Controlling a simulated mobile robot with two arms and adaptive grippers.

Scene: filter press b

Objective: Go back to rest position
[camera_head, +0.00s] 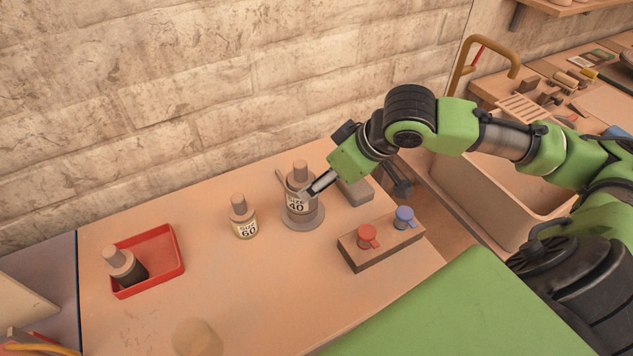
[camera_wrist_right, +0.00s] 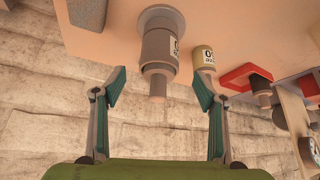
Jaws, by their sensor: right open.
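My right gripper (camera_head: 318,184) comes in from the right in the head view, beside the bottle labelled SIZE 40 (camera_head: 297,207). In the wrist view the right gripper (camera_wrist_right: 157,82) has its two fingers spread wide, with nothing held between them. The SIZE 40 bottle stands upright on a round grey base (camera_head: 302,223). In the wrist view this bottle (camera_wrist_right: 160,48) shows between and beyond the fingertips. I cannot tell whether a finger touches it. My left gripper is not in view.
A SIZE 60 bottle (camera_head: 242,218) stands to the left, and a red tray (camera_head: 176,262) holds another bottle (camera_head: 124,264). A brown block (camera_head: 360,256) carries a red cup (camera_head: 368,236) and a blue cup (camera_head: 404,217). The wall is behind.

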